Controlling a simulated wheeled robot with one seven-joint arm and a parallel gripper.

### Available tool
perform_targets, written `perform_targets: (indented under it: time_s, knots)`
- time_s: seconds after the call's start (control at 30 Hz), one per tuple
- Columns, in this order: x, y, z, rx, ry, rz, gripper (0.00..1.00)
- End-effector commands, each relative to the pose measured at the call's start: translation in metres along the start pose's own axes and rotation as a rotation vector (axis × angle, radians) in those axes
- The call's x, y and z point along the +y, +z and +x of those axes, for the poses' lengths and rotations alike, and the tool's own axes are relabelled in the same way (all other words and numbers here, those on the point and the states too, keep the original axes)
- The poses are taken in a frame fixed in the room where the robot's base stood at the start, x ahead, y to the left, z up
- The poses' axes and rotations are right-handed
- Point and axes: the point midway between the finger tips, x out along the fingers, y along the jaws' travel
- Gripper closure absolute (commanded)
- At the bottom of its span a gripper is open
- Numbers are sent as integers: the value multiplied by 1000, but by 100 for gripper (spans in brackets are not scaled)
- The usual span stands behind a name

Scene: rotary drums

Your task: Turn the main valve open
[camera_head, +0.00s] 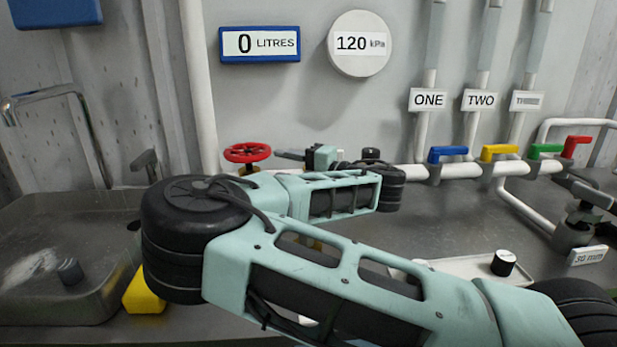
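A red handwheel (248,153) stands at the back wall by a white upright pipe, left of centre. A red lever (577,146) sits at the right end of the pipe row. Neither carries a readable label, so I cannot tell by name which is the main valve. A gap seems to show between fingers and wheel. My arm hides the wheel's lower part and some of the gripper, and the finger opening is unclear.
Blue (448,154), yellow (499,152) and green (545,151) levers sit under pipes labelled ONE, TWO and a third. Displays read 0 LITRES (260,44) and 120 kPa (360,43). A sink (60,275) is left; a white tray (465,266) with a black-sided cylinder (503,263) is right.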

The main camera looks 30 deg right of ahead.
Motion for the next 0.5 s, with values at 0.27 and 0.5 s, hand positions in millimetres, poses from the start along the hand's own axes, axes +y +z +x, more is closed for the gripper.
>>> perform_targets:
  time_s: [0.27, 0.5]
  knots:
    - [-1, 5, -9, -20, 4, 8, 62]
    - [-1, 3, -20, -13, 3, 7, 62]
